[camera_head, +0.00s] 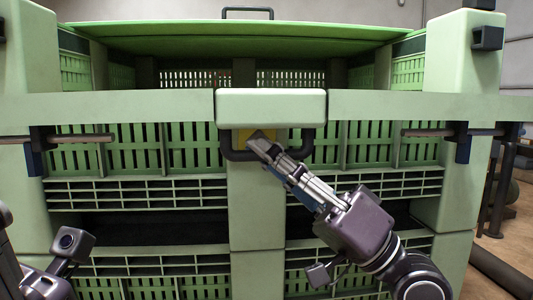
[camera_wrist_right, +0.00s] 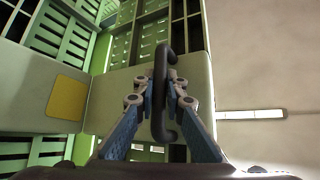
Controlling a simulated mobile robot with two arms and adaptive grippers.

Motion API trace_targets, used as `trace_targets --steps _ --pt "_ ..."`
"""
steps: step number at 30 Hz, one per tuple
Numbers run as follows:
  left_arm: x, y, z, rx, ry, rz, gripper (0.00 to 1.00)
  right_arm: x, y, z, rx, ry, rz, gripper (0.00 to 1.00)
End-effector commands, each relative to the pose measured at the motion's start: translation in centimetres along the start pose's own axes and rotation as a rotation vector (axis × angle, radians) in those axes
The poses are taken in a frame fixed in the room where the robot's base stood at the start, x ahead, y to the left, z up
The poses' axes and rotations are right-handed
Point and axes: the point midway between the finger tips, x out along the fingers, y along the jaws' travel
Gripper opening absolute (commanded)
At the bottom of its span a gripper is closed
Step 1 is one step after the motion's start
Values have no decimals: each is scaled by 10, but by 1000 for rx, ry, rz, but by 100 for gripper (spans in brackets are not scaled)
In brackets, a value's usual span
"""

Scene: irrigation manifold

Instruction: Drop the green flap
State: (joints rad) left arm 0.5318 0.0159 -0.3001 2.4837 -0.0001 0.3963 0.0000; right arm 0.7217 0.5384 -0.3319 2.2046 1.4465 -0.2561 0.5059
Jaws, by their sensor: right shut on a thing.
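The pale green flap block (camera_head: 270,106) sits at the middle of the front of a large green slatted crate. A black loop handle (camera_head: 308,146) hangs from it, and a yellow patch (camera_head: 274,137) shows behind the handle. My right gripper (camera_head: 258,143) reaches up from the lower right and is shut on the handle. In the right wrist view, its two blue-sided fingers (camera_wrist_right: 161,98) stand on either side of the black handle bar (camera_wrist_right: 161,62). Only part of my left arm shows at the lower left; its fingertips are out of view.
The green slatted crate (camera_head: 135,106) fills most of the view, with a bright green panel (camera_head: 240,38) across its top. Dark clamps with blue parts (camera_head: 463,145) sit at both sides. Brown floor (camera_head: 510,230) shows at the right, with a dark pipe lying there.

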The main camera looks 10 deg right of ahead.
Motion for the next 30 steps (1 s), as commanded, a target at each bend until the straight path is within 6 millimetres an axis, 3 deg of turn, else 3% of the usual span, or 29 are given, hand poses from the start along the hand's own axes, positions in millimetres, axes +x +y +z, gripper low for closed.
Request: trace_targets --steps 10,11,15,30 --pt "1 0 0 0 2 0 40 1 -5 -4 -3 9 -10 0" --pt "1 0 0 0 2 1 40 1 -5 -4 -3 9 -10 14" --pt "1 0 0 0 2 0 40 1 -5 -3 -3 8 -10 28" --pt "0 0 0 0 0 0 40 -9 -1 -1 1 2 -3 28"
